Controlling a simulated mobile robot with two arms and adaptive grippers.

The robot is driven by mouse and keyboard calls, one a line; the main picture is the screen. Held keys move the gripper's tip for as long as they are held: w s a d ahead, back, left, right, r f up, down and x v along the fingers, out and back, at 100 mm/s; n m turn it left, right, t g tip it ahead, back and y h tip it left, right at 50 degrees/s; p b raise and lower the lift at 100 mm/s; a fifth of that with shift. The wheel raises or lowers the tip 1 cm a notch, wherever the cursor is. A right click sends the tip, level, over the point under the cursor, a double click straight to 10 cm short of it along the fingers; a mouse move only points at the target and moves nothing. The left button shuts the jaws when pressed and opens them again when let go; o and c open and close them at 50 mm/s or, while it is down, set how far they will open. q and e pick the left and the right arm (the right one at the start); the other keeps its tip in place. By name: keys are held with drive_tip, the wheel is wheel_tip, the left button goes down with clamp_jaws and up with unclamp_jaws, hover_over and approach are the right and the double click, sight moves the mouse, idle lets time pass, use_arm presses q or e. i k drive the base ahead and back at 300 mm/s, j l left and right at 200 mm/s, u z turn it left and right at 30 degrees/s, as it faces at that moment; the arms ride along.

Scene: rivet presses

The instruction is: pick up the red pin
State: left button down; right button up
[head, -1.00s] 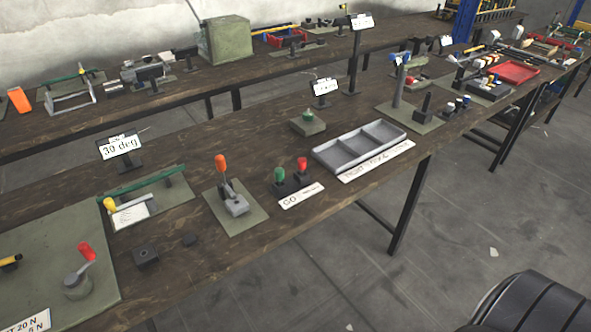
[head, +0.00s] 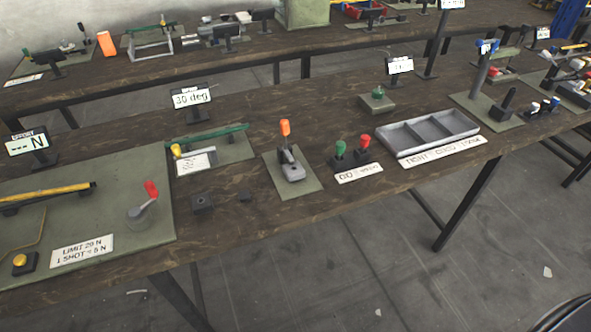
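The red pin (head: 364,141) appears to be the small red-topped piece standing upright in a dark block (head: 366,155). A green-topped piece (head: 340,147) stands close to its left, in its own dark holder. A white label (head: 358,174) reading "GO" lies in front of them. The lower part of the red piece is too small to make out. Neither of my grippers is in view.
A grey tray with empty compartments (head: 383,137) lies to the right. An orange-handled clamp (head: 292,168) on a green plate stands to the left. A red-handled crank (head: 150,200) stands farther left. Bare wood (head: 235,225) lies along the front edge.

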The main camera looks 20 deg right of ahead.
sight(364, 139)
drive_tip(key=i+l, duration=0.1)
drive_tip(key=l, duration=0.9)
drive_tip(key=i+l+u, duration=0.1)
drive_tip(key=l, duration=0.35)
